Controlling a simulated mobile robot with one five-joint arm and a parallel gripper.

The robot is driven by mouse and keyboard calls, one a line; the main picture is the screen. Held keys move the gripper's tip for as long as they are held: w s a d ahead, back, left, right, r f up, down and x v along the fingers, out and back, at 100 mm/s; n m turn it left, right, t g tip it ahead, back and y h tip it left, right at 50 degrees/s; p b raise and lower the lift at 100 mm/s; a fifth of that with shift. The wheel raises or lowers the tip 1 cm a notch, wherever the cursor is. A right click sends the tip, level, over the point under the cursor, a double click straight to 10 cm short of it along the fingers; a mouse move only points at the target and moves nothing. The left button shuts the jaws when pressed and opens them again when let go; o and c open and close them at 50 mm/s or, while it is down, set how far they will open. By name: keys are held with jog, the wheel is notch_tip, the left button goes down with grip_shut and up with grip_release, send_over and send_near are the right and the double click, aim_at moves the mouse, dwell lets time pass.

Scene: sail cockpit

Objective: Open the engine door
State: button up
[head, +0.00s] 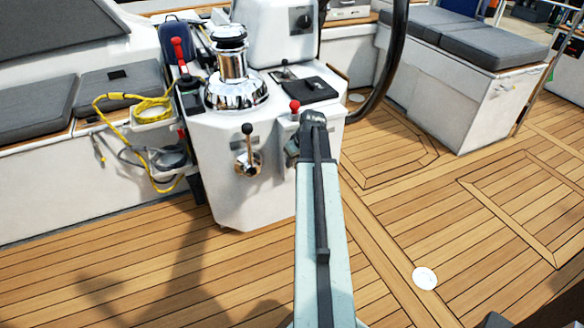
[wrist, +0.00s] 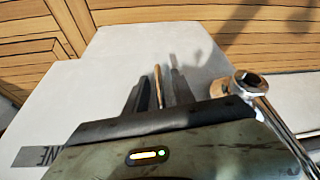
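The white engine pedestal (head: 232,200) stands left of centre in the head view. Its white face (wrist: 100,75) fills the middle of the wrist view, with a grey label (wrist: 37,156), partly cut off, bearing upside-down letters. My gripper (wrist: 157,88) is at this face, with its two dark fingers apart. A thin tan bar (wrist: 157,85) shows between them, with gaps on both sides; I cannot tell whether it is a door handle or whether the fingers touch it. No open door shows. In the head view my arm mostly hides the gripper.
A chrome lever with a black knob (head: 248,129) sticks out of the pedestal; its chrome hub (wrist: 250,84) is close right of my fingers in the wrist view. A red-knobbed lever (head: 294,106) and a winch (head: 232,65) are above.

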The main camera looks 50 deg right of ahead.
grip_shut()
dwell(1.3)
